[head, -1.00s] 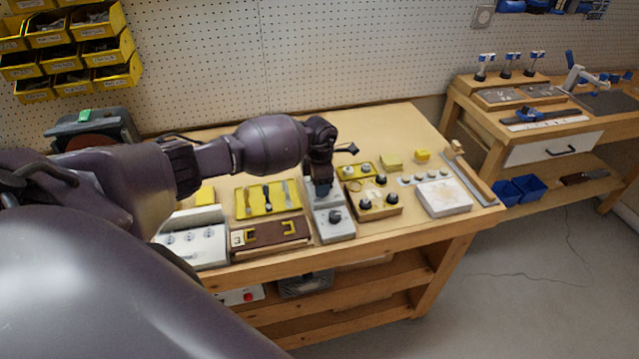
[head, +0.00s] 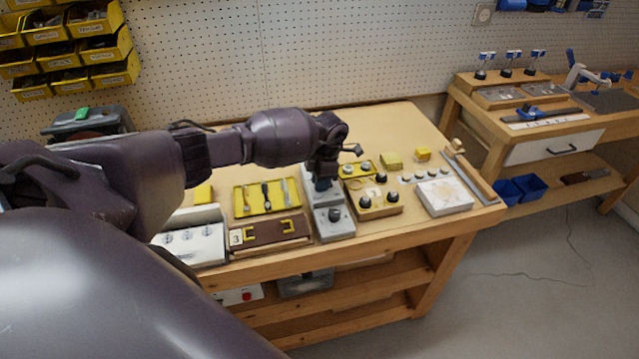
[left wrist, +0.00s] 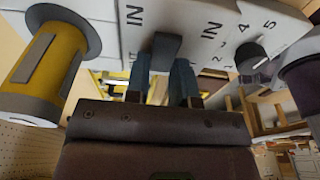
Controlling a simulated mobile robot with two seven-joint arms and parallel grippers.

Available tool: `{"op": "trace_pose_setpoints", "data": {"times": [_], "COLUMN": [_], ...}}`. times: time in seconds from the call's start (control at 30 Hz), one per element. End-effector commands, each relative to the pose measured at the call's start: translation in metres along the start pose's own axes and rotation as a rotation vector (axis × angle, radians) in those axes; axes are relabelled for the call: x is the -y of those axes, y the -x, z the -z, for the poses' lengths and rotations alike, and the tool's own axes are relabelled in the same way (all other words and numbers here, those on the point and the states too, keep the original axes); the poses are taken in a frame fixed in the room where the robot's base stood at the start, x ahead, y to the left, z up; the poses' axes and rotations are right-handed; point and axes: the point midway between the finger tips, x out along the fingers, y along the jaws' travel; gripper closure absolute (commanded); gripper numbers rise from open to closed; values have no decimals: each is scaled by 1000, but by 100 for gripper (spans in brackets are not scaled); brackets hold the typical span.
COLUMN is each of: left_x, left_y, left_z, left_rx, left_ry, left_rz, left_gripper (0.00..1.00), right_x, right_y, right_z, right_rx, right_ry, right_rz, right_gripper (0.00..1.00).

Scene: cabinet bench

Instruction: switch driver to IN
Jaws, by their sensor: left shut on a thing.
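The driver unit (head: 333,224) is a pale grey-white box on the bench with a dark round knob on its front. My left gripper (head: 321,186) points down over the rear part of it and hides that part. In the left wrist view the unit's white face (left wrist: 190,18) carries two "IN" marks and a numbered dial knob (left wrist: 252,57). A dark grey switch handle (left wrist: 166,47) stands out from the face between the marks. My left gripper (left wrist: 163,82) is shut on this handle. A lower mark near the left finger is partly hidden. My right gripper is not in view.
A box with dark knobs (head: 379,211) stands close on the right. A brown panel (head: 270,236) and a yellow tool tray (head: 242,208) lie on the left. A yellow-grey cylinder (left wrist: 48,70) is near the left gripper in the wrist view. The bench's back is mostly clear.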

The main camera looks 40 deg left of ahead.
Motion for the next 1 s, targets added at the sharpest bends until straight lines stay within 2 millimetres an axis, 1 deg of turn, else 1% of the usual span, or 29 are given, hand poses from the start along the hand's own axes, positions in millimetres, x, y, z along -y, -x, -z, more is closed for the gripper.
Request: {"op": "trace_pose_setpoints", "data": {"times": [0.03,0.33,0.5,0.77,0.8,0.93,0.97,1.0], "left_x": [0,1,1,1,1,0,0,0], "left_y": [-3,-1,1,2,2,2,2,3], "left_z": [-3,-6,-6,-6,-6,-6,-6,-6], "left_rx": [-34,-217,-252,-253,-252,-252,-251,-251], "left_ry": [-2,-1,-1,0,0,0,0,0], "left_rz": [-1,1,0,0,0,0,0,0], "left_gripper": [100,100,100,100,74,54,51,51], "right_x": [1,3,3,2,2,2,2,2], "right_y": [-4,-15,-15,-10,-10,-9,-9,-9], "right_z": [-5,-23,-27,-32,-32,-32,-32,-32], "right_rx": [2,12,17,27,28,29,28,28], "right_ry": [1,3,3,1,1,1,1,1], "right_rz": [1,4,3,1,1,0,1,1], "right_gripper": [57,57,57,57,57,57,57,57]}}
